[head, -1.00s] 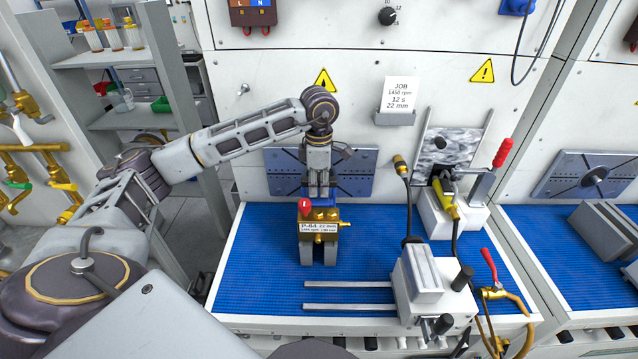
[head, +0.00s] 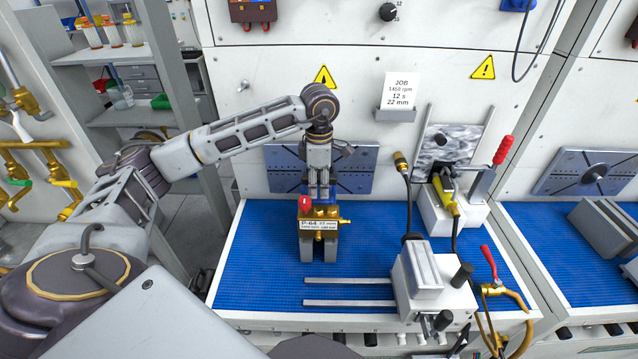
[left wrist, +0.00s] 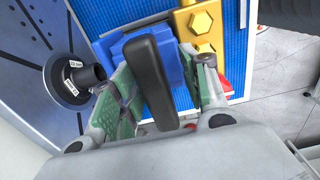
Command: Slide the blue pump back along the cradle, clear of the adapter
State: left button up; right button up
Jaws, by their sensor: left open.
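The pump stands on a grey cradle (head: 319,252) on the blue mat, with a brass front (head: 320,212), a label reading P-64 and a red knob. Its blue body (head: 322,195) is mostly hidden behind the brass. My left gripper (head: 319,188) reaches down over the back of the pump, open. In the left wrist view my left gripper's (left wrist: 163,60) fingers stand apart on either side of the blue body (left wrist: 177,65), with a black bar between them. A black round adapter (left wrist: 85,80) sticks out of the slotted plate beside them; I see a gap to the blue body.
The slotted plate (head: 360,172) is on the wall behind the pump. Two grey rails (head: 345,281) and a white clamp block (head: 436,290) lie at front right. A hose and a red-handled clamp (head: 503,151) stand further right. The mat left of the pump is clear.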

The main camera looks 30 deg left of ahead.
pick_arm(q)
jog(key=shift+r, duration=0.1)
jog(key=shift+r, duration=5.85)
jog(key=shift+s, duration=0.1)
